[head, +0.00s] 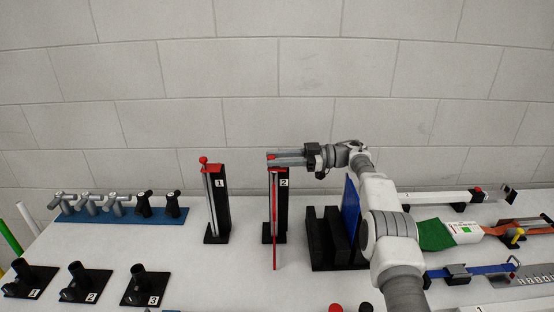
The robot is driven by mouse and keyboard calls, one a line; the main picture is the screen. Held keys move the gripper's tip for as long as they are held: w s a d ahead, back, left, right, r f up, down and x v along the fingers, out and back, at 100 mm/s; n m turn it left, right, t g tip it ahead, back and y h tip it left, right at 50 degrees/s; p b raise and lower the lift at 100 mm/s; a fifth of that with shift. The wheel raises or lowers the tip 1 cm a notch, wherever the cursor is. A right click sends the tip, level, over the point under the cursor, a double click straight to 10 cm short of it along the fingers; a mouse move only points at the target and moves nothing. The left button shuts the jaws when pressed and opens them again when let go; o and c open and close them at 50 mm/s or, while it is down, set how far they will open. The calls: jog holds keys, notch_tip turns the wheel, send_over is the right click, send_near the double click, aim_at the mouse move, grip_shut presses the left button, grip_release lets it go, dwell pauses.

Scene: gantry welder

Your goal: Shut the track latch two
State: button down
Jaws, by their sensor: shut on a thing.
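Track latch two is a black upright post (282,210) marked "2", standing on the table left of centre. A thin red bar (275,235) runs down its front to near the table. My gripper (272,159) reaches in from the right at the top of this post, with its fingers level and pointing left. It is shut at the latch's red top end, which the fingers partly hide. Track latch one (219,200), marked "1", stands to the left with a grey rod and a red ball on top.
A black slotted block (328,238) and a blue panel (352,215) stand just right of post two, close under my arm. A blue strip with several taps (120,214) lies at the left. Black numbered mounts (86,284) sit at the front left.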

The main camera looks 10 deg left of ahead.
jog(key=shift+r, duration=0.15)
jog(key=c, duration=0.7)
grip_release()
jog(key=shift+o, duration=0.2)
jog(key=shift+r, duration=0.35)
notch_tip(320, 180, up, 3)
jog(key=shift+r, duration=0.15)
jog(key=s+d+r, duration=0.1)
jog(key=d+r, duration=0.6)
jog(key=d, duration=0.4)
jog(key=shift+d+b, duration=0.3)
jog(key=shift+b, duration=0.05)
